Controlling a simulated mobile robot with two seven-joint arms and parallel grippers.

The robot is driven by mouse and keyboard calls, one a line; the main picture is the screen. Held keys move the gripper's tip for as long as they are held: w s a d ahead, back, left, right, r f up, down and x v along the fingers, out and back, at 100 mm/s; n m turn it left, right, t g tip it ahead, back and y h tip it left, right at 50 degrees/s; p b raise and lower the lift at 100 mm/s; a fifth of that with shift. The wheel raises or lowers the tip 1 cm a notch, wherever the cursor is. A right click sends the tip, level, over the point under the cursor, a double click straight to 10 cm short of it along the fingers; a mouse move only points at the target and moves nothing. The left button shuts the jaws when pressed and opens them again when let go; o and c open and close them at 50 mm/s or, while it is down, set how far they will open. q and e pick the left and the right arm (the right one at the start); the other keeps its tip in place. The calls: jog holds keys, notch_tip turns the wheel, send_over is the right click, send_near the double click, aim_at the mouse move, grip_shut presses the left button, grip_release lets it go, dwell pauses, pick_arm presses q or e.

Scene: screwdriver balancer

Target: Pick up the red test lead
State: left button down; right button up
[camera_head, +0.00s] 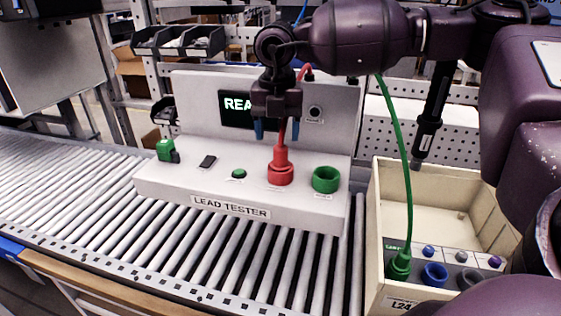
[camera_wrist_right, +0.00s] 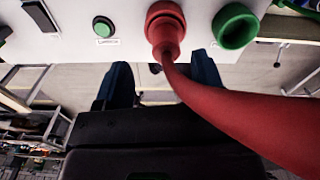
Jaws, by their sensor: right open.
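The red test lead (camera_head: 281,160) stands upright in its red socket on the white lead tester (camera_head: 245,206). Its red cable rises from the plug, passes by my right gripper and shows again above it. My right gripper (camera_head: 276,130) is above the red plug, with its blue fingertips apart and nothing held. In the right wrist view, the red lead (camera_wrist_right: 168,38) is just beyond and between the two fingers (camera_wrist_right: 160,80), with the cable crossing over the gripper body at the right. My left gripper is out of view.
A green socket (camera_head: 326,179) is right of the red plug. A green button (camera_head: 239,174) and a small green object (camera_head: 166,150) are to the left. A beige bin (camera_head: 379,215) at the right holds a green lead (camera_head: 399,264) with its cable rising. A roller conveyor (camera_head: 60,185) runs below.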

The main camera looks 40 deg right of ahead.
aim_at(281, 146)
jog(key=shift+s+d+f, duration=0.1)
jog(key=shift+s+f, duration=0.05)
jog(key=shift+f, duration=1.3)
jog(key=shift+s+d+f, duration=0.1)
jog(key=shift+s+f, duration=0.05)
jog(key=shift+f, duration=1.25)
jog(key=c, duration=1)
notch_tip(281, 146, up, 20)
jog(key=shift+r, duration=0.1)
